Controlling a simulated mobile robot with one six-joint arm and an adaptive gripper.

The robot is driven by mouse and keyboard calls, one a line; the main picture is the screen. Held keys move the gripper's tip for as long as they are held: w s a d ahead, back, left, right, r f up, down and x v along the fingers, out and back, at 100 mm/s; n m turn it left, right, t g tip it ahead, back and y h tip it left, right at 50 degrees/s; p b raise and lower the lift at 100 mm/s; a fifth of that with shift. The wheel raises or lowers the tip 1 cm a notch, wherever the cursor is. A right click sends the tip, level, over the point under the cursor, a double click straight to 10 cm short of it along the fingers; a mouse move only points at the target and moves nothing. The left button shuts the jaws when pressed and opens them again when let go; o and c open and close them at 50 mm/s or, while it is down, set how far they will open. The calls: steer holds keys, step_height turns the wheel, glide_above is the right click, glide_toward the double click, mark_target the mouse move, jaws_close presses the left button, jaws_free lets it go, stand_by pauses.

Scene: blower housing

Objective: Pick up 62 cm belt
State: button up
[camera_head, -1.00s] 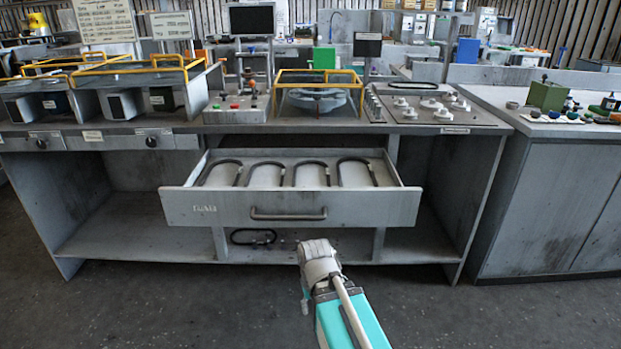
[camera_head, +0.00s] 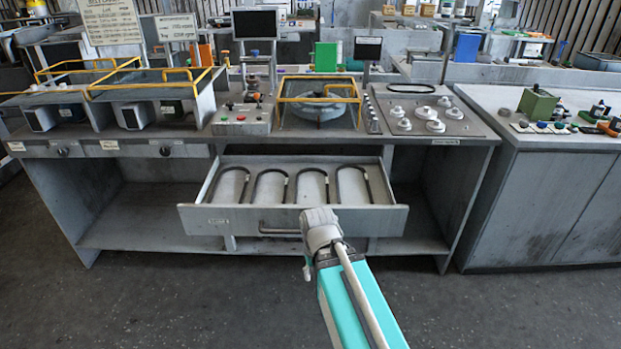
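Several dark belts lie as U-shaped loops side by side in an open grey drawer (camera_head: 232,218). From left to right I see a first belt (camera_head: 236,168), a second belt (camera_head: 271,170), a third belt (camera_head: 314,169) and a fourth belt (camera_head: 352,168). Their lengths cannot be read, so I cannot tell which is 62 cm. The end of my arm, where my gripper (camera_head: 319,228) is, overlaps the right part of the drawer front in the picture. The fingers cannot be made out, and no belt is seen held.
The drawer juts out from a grey workbench (camera_head: 400,151). On the bench top are a yellow-railed fixture (camera_head: 318,98), a button box (camera_head: 241,119) and a panel with white pulleys (camera_head: 440,113). A dark oval loop (camera_head: 410,88) lies behind the pulleys. The floor in front is clear.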

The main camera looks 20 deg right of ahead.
step_height(320, 180, up, 18)
steer(key=p, duration=1.6)
